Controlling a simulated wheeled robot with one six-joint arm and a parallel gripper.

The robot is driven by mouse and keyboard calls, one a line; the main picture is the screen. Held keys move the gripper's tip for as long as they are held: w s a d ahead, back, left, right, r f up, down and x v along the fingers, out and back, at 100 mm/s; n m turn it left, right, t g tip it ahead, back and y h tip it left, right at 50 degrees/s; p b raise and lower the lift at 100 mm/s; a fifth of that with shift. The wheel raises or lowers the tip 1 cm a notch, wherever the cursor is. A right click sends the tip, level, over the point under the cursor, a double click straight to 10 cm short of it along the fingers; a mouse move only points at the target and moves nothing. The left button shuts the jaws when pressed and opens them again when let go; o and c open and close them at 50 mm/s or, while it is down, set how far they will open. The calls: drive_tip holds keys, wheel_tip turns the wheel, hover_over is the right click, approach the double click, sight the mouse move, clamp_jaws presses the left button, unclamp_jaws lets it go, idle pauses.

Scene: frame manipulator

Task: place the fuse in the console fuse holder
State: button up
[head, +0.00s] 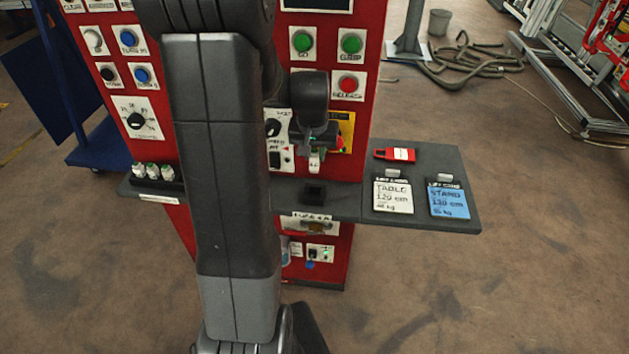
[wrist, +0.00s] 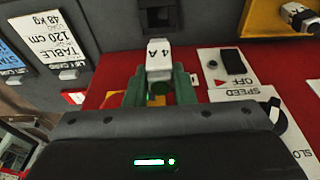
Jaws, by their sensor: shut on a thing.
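A white fuse (wrist: 159,60) marked "4 A" is pinched between the green fingers of my gripper (wrist: 160,88). In the head view my gripper (head: 318,148) hangs over the console shelf, and the fuse (head: 315,163) shows at its tip. A black square socket (head: 314,194), which looks like the fuse holder, sits on the shelf below the fuse. It also shows in the wrist view (wrist: 158,15), beyond the fuse's end. The fuse is apart from it. The socket's opening looks empty.
Several white fuses, such as this one (head: 152,170), stand in a dark rack at the shelf's left. Two lift cards, white (head: 393,197) and blue (head: 449,203), and a red item (head: 395,154) lie at the right. The red console panel (head: 375,60) rises behind the shelf.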

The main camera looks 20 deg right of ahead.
drive_tip(key=x, duration=0.3)
drive_tip(key=s+x, duration=0.1)
drive_tip(key=x, duration=0.2)
drive_tip(key=s+a+x, duration=0.1)
drive_tip(key=x, duration=0.3)
drive_tip(key=shift+a+f, duration=0.1)
drive_tip(key=shift+f, duration=0.3)
drive_tip(key=shift+f, duration=0.15)
drive_tip(key=o, duration=1)
drive_tip(key=shift+r, duration=0.6)
drive_tip(key=v, duration=1.1)
drive_tip(key=shift+s+a, duration=0.15)
